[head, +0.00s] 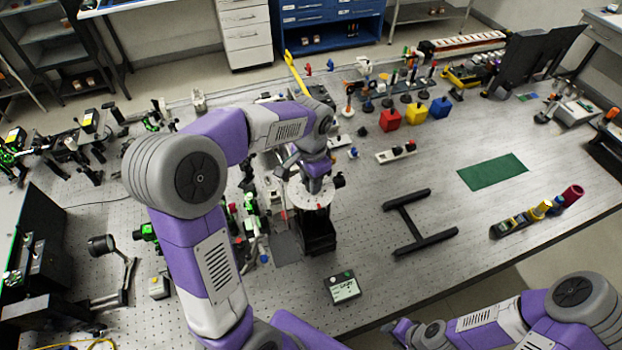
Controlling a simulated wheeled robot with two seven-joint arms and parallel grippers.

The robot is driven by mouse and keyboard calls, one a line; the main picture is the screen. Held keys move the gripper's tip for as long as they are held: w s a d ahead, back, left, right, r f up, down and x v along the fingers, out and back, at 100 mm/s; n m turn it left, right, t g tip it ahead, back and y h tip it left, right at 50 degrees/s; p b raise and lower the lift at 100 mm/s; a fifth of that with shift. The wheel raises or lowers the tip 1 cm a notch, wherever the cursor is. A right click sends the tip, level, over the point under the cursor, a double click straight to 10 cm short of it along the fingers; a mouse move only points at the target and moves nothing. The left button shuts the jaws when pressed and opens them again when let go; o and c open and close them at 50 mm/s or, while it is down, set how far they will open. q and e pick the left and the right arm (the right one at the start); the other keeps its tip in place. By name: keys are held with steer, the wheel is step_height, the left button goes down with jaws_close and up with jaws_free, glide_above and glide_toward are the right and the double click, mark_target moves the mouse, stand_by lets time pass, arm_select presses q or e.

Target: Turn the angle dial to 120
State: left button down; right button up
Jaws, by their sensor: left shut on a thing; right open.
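The angle dial (298,197) is a white disc on top of a black post-like base (318,236) near the middle of the bench. My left gripper (314,186) points down at the dial's centre and is shut on it. The gripper covers the dial's middle, and the scale marks are too small to read, so the set angle cannot be told. My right gripper (396,328) is low at the front edge of the bench, away from the dial, and open.
A small device with a display (342,287) lies in front of the dial. A black H-shaped stand (415,222) and a green mat (492,172) lie to the right. Optical mounts (250,215) crowd the dial's left side.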

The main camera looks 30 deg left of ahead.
stand_by(0.5)
arm_select(q)
steer(key=c, duration=0.9)
jaws_free()
steer(key=shift+r, duration=0.15)
step_height(320, 180, up, 7)
steer(key=shift+r, duration=0.2)
